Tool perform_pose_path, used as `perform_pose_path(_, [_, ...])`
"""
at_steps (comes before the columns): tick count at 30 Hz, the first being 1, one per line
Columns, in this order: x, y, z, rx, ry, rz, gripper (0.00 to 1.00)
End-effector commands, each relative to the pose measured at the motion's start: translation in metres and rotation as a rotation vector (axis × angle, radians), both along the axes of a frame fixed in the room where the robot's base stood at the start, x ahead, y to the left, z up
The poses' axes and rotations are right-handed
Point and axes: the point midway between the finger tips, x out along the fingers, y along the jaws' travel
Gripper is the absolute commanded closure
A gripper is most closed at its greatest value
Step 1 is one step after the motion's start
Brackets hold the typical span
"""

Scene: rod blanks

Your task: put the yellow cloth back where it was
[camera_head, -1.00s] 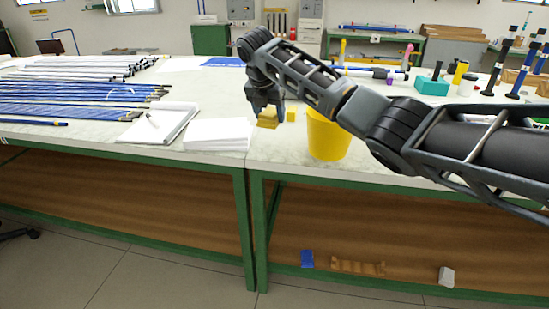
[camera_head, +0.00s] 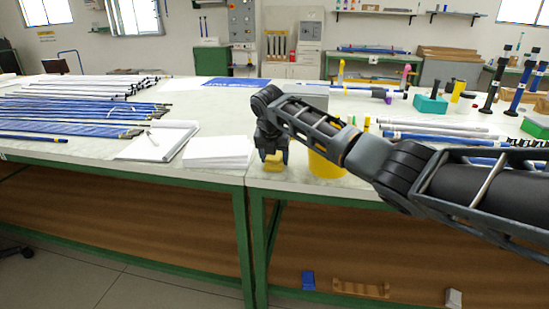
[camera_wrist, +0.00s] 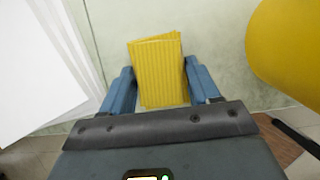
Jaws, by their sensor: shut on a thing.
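The yellow cloth (camera_wrist: 157,75) is a folded, ribbed pad in the wrist view, between the two blue fingers of my gripper (camera_wrist: 158,66). My gripper is shut on it. In the head view my gripper (camera_head: 273,157) points down near the front edge of the pale worktop (camera_head: 215,178), and a little of the cloth (camera_head: 274,167) shows below the fingers. I cannot tell whether the cloth touches the worktop.
A yellow bucket (camera_head: 322,166) stands close on the right, also large in the wrist view (camera_wrist: 292,50). A white paper stack (camera_head: 217,153) and an open notebook (camera_head: 160,142) lie on the left. Blue rods (camera_head: 75,112) lie beyond them. Bare worktop separates paper and gripper.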

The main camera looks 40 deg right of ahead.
Motion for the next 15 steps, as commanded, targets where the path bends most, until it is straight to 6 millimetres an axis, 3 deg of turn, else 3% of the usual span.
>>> perform_pose_path(10, [0.0002, 0.0004, -0.0031, 0.001, -0.001, 0.000, 0.67])
perform_pose_path(11, [0.0003, 0.0003, -0.0027, 0.000, -0.001, 0.000, 0.36])
perform_pose_path(15, [0.0003, 0.0002, -0.0026, 0.000, -0.001, 0.000, 0.23])
